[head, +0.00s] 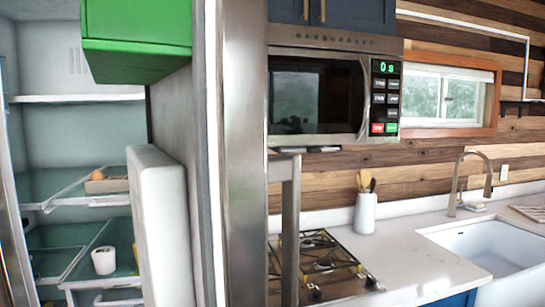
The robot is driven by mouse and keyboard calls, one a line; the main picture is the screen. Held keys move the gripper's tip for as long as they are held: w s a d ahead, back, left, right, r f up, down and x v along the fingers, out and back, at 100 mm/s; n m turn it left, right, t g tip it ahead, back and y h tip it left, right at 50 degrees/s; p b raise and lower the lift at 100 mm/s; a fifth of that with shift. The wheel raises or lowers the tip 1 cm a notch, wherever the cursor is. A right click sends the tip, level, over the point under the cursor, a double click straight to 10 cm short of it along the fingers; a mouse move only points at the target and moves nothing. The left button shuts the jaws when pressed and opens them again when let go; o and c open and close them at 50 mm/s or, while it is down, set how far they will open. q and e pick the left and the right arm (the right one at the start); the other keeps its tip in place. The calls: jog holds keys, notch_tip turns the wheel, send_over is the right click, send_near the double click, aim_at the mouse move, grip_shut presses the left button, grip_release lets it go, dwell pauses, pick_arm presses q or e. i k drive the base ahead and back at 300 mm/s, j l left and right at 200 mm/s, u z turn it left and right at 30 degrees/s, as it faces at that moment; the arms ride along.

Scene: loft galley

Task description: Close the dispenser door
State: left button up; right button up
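A fridge stands open at the left. Its door (243,150), which I take to be the dispenser door, is swung wide open and seen almost edge-on. Its steel edge runs from top to bottom of the view, and a vertical bar handle (290,230) stands out on its right side. A white padded-looking panel (160,225) sits on the door's inner side. The dispenser itself is not visible. Neither of my grippers shows in the head view.
The fridge interior holds glass shelves, a brown tray (107,185) and a white cup (104,261). A green box (137,40) hangs at the upper left. Behind the door are a microwave (320,95), a gas hob (318,262), a utensil pot (366,213) and a sink (490,250).

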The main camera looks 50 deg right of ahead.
aim_at(199, 186)
jog(key=k+l+z, duration=0.2)
jog(key=l, duration=1.2)
jog(key=i, duration=0.1)
